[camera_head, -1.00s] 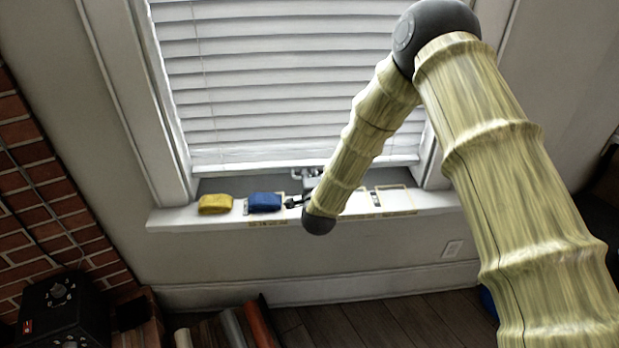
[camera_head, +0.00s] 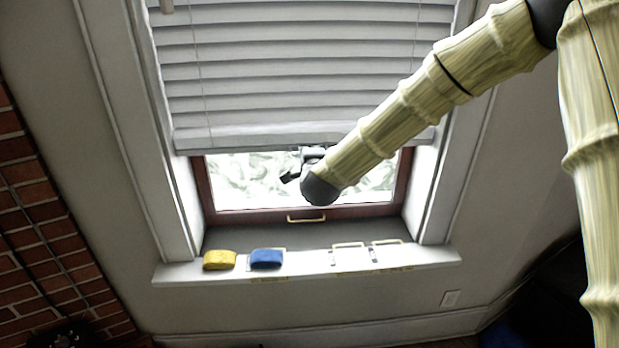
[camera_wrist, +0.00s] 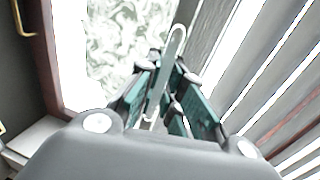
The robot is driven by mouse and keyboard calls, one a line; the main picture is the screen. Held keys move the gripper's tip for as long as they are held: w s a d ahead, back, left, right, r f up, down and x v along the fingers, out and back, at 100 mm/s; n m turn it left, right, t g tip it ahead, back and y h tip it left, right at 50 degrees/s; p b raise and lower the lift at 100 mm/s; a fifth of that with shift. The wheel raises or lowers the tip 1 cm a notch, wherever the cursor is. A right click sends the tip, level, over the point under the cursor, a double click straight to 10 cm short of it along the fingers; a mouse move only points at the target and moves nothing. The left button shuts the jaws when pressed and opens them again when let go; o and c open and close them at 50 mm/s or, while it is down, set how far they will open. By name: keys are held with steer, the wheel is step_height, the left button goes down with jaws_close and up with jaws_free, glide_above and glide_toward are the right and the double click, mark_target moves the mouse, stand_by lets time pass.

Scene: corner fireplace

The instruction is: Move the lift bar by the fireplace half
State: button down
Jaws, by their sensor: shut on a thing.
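The white blind (camera_head: 300,80) hangs over part of the window, with its bottom rail (camera_head: 240,139) well above the sill. The lift bar is a pale, slim loop (camera_wrist: 179,34) at the bottom rail, seen between my fingers in the wrist view. My gripper (camera_head: 292,176) is shut on the lift bar, at the blind's lower edge. In the wrist view my gripper's dark green fingers (camera_wrist: 166,72) close around it. In the head view my forearm and wrist hide most of the bar.
Below the blind show bright window glass (camera_head: 245,182) and a dark red frame with a brass handle (camera_head: 306,219). On the sill (camera_head: 310,272) lie a yellow block (camera_head: 219,260) and a blue block (camera_head: 267,258), with marked outlines to their right. A brick wall (camera_head: 30,220) stands at left.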

steer(key=p, duration=0.4)
glide_toward(307, 99)
steer(key=x, duration=0.4)
steer(key=shift+w, duration=0.2)
steer(key=c, duration=1.5)
jaws_free()
steer(key=v, duration=1.2)
